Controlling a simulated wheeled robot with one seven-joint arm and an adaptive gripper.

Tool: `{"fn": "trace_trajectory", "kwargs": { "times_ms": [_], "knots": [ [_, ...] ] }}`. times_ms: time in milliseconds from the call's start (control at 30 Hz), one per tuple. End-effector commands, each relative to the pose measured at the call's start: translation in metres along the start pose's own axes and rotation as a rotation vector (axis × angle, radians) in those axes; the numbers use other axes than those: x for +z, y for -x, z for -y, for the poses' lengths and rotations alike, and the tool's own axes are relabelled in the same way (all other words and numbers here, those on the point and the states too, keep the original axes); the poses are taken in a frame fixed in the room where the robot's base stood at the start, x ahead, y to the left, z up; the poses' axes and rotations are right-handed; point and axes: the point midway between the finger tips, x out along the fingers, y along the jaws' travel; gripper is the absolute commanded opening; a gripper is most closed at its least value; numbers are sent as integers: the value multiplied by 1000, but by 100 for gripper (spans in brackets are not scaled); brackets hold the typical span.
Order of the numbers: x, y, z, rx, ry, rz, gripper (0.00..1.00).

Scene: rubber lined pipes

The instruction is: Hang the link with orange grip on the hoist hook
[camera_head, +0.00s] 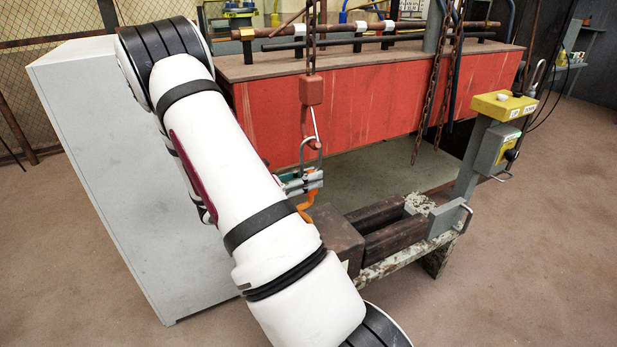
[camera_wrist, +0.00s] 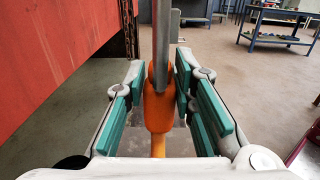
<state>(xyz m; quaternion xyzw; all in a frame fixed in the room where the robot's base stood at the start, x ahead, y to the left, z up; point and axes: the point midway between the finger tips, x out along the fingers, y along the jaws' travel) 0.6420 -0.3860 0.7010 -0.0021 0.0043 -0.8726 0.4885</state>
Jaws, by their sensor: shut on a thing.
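The link (camera_head: 310,148) is a grey metal loop with an orange grip (camera_wrist: 158,108). My gripper (camera_head: 303,181) is shut around the grip, with teal pads on both sides of it in the wrist view (camera_wrist: 160,88). The link stands upright, its grey bar rising out of the top of the wrist view. In the head view, the hoist's red hook block (camera_head: 311,90) hangs on a chain just above the link. A thin pale piece (camera_head: 316,124) below the block meets the loop's top in the picture. I cannot tell whether the hook passes through the loop.
A red-sided bench (camera_head: 370,95) with pipes on top stands behind the gripper. Rusty chains (camera_head: 432,100) hang to the right. A low metal frame with dark beams (camera_head: 385,232) lies below, near a yellow-topped post (camera_head: 503,105). A grey cabinet (camera_head: 120,190) stands left.

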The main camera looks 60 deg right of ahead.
Motion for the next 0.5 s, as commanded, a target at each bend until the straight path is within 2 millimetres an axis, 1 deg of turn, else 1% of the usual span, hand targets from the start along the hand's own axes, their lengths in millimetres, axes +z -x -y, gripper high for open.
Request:
{"fn": "trace_trajectory", "kwargs": {
  "times_ms": [267,300,400,500],
  "knots": [
    [0,0,0,0,0,1,0],
    [0,0,0,0,0,1,26],
    [0,0,0,0,0,1,48],
    [0,0,0,0,0,1,48]
  ]
}}
